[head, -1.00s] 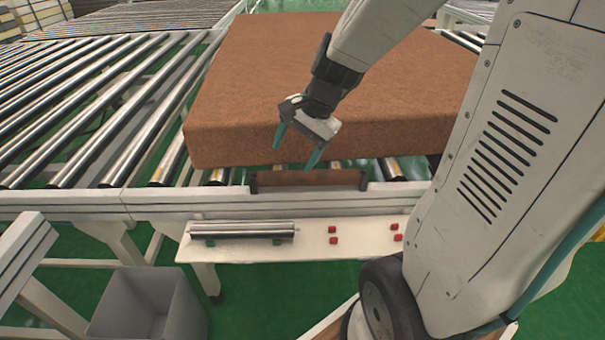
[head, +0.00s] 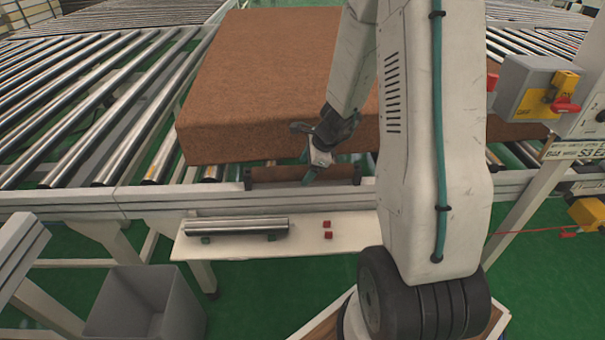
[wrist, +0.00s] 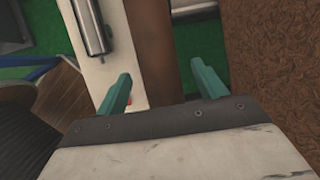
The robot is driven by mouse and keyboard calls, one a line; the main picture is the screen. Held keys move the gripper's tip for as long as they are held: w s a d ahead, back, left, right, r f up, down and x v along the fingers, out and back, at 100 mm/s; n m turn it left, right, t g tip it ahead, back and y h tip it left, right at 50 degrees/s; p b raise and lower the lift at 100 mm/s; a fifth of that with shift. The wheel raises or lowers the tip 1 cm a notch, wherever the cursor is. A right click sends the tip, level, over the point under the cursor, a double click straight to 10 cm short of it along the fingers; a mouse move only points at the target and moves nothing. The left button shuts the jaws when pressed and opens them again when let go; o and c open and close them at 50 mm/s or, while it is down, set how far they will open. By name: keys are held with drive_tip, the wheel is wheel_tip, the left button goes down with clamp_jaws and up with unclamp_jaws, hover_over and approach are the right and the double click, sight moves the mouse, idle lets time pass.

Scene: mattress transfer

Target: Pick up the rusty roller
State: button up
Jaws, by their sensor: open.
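The rusty roller (head: 275,174) is a brown cylinder held between two black brackets at the conveyor's front edge, in front of the brown mattress (head: 240,90). My gripper (head: 308,166) is open and points down at the roller's middle; its teal fingers overlap the roller in the head view. In the wrist view the roller appears as a brown strip (wrist: 157,45) running between the two open fingers (wrist: 161,85). Nothing is held. I cannot tell whether the fingers touch the roller.
A shiny steel roller (head: 236,227) lies on the white shelf (head: 350,226) below the conveyor, beside small red blocks (head: 327,229). A grey bin (head: 145,305) stands on the floor at left. A control box with a red switch (head: 540,95) is at right.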

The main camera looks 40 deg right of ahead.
drive_tip(key=shift+w+a+f, duration=0.15)
drive_tip(key=shift+w+f, duration=0.1)
drive_tip(key=shift+f, duration=0.4)
drive_tip(key=c, duration=1.5)
